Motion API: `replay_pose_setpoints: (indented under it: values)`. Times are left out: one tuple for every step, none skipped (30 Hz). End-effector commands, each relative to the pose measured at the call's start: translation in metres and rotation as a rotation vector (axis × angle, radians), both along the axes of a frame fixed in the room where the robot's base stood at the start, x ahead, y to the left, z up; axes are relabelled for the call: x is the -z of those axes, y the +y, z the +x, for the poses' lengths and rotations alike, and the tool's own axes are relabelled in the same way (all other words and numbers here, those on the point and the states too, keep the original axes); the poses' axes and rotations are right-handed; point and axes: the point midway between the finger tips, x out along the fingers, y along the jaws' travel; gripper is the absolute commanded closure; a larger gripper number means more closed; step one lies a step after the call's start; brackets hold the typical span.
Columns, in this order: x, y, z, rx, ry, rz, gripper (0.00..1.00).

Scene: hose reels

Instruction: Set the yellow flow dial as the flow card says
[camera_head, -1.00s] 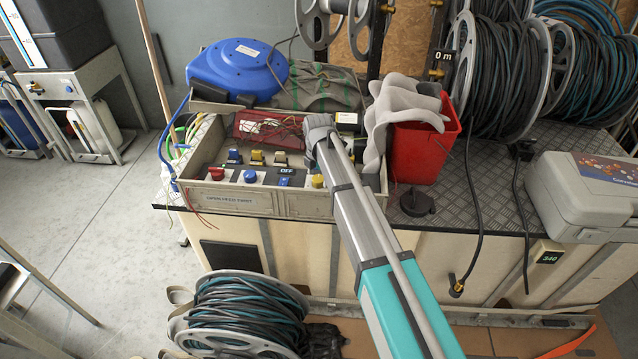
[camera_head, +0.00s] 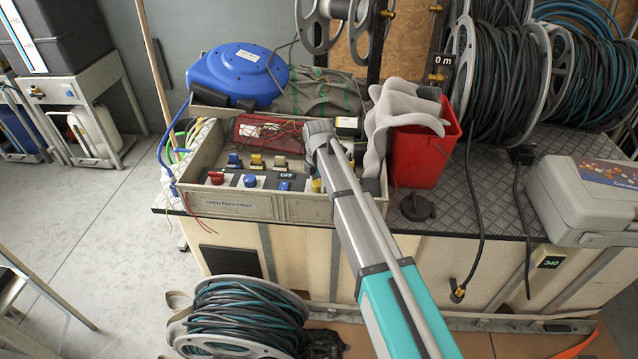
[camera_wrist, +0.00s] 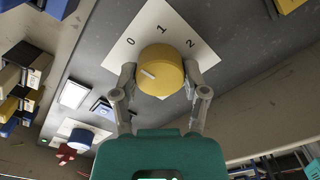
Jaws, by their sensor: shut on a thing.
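The yellow flow dial (camera_wrist: 161,68) is a round knob on a white scale plate (camera_wrist: 117,52) marked 0, 1 and 2. Its white pointer mark lies on its left side, nearer the 0 than the 1 or 2. My gripper (camera_wrist: 160,76) is shut on the dial, with one finger on each side. In the head view the dial (camera_head: 317,185) shows at the right end of the control panel's front row, partly beside my arm, which hides my fingers. I cannot make out a flow card in either view.
The panel sits in a grey box (camera_head: 235,208) labelled "OPEN FEED FIRST". Left of the dial are a red knob (camera_head: 216,178), a blue knob (camera_head: 250,181) and several switches. A red bucket (camera_head: 420,150) with grey cloth stands close right. A display (camera_head: 549,261) reads 340.

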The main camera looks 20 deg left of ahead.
Motion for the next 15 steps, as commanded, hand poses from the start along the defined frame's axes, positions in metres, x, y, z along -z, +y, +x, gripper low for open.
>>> replay_pose_setpoints:
  values:
    - [0.0001, 0.0001, 0.0001, 0.0, 0.0, 0.0, 0.9]
    - [0.0001, 0.0001, 0.0001, 0.001, 0.0, 0.0, 0.9]
    - [0.0001, 0.0, 0.0001, 0.003, 0.0, 0.0, 0.9]
    - [0.0001, 0.0, 0.0001, 0.005, 0.0, 0.0, 0.9]
    - [0.0001, 0.0, 0.0001, 0.008, 0.0, 0.0, 0.9]
    - [0.0001, 0.0, 0.0001, 0.013, 0.0, 0.0, 0.9]
    - [0.0001, 0.0, 0.0001, 0.018, 0.0, 0.0, 0.9]
    - [0.0001, 0.0, 0.0001, 0.024, 0.0, 0.0, 0.9]
    - [0.0001, 0.0, 0.0001, 0.035, 0.0, 0.0, 0.9]
    - [0.0001, 0.0, 0.0002, 0.043, 0.0, 0.0, 0.9]
    - [0.0001, -0.0001, 0.0002, 0.053, 0.0, 0.0, 0.9]
    - [0.0001, 0.0, 0.0002, 0.069, 0.0, 0.0, 0.9]
    - [0.0001, 0.0, 0.0002, 0.082, 0.0, 0.0, 0.9]
    - [0.0001, -0.0001, 0.0002, 0.097, 0.0, 0.0, 0.9]
    - [0.0001, 0.0, 0.0002, 0.118, 0.0, 0.0, 0.9]
